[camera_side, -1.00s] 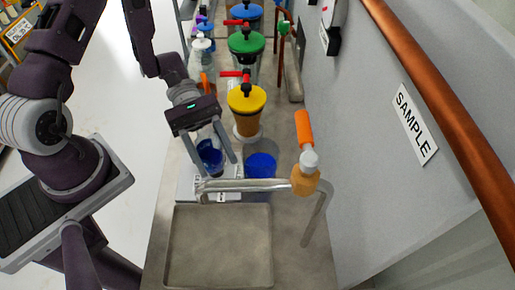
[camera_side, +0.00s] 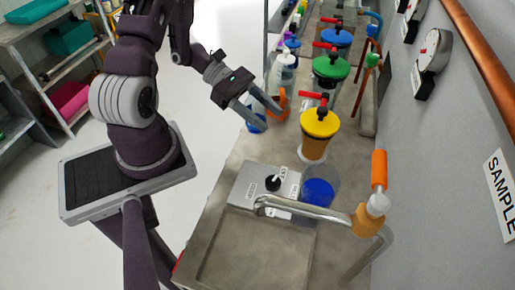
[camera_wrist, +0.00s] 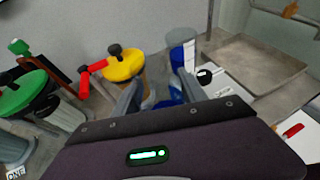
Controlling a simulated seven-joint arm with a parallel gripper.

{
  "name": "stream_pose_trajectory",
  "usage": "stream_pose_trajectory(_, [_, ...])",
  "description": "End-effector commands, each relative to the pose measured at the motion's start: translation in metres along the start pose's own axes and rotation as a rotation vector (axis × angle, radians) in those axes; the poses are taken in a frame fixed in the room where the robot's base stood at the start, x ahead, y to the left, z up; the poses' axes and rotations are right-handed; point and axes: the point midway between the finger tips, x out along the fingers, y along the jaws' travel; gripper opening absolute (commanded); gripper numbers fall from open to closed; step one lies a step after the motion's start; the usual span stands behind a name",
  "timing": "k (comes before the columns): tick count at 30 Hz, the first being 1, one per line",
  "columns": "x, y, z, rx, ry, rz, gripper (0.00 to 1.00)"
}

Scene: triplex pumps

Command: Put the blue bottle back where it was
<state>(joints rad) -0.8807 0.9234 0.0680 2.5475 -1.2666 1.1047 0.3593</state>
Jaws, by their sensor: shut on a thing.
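In the side view, the blue bottle (camera_side: 256,121) is clear with blue in it. It is held in my gripper (camera_side: 269,116), near the left edge of the counter and beside an orange item (camera_side: 278,102). The wrist view shows blue between the fingers of my gripper (camera_wrist: 155,98); most of the bottle is hidden there by the gripper body. Whether the bottle touches the counter cannot be told. A clear beaker with blue contents (camera_side: 318,190) stands beside the grey plate device (camera_side: 250,187).
A pump with a yellow lid (camera_side: 320,122) stands right of my gripper, with green (camera_side: 331,66) and blue-lidded (camera_side: 337,37) pumps behind. Several bottles (camera_side: 285,62) stand along the back left. A bent metal tap (camera_side: 310,208) crosses above the sink (camera_side: 255,250).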

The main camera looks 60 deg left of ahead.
Motion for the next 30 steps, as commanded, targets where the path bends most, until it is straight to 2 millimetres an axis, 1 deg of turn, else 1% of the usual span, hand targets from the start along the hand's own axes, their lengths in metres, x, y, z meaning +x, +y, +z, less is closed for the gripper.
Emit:
stream_pose_trajectory(1, [0.004,-0.001,-0.011,-0.008,-0.002,0.000,0.00])
stream_pose_trajectory(3, [0.011,-0.001,-0.026,-0.008,-0.002,0.000,0.00])
stream_pose_trajectory(8, [0.021,-0.001,-0.050,-0.004,-0.001,-0.001,0.00])
stream_pose_trajectory(13, [0.033,-0.001,-0.079,-0.003,0.000,-0.001,0.00])
stream_pose_trajectory(16, [0.036,-0.001,-0.085,-0.002,0.000,-0.001,0.00])
stream_pose_trajectory(25, [0.036,-0.001,-0.087,-0.001,0.000,-0.001,0.00])
stream_pose_trajectory(26, [0.037,-0.001,-0.088,-0.001,0.001,-0.001,0.51])
stream_pose_trajectory(27, [0.037,-0.001,-0.088,-0.001,0.001,-0.001,0.59])
stream_pose_trajectory(29, [0.036,-0.001,-0.087,-0.001,0.001,-0.001,0.71])
stream_pose_trajectory(30, [0.036,-0.001,-0.087,-0.001,0.001,-0.001,0.71])
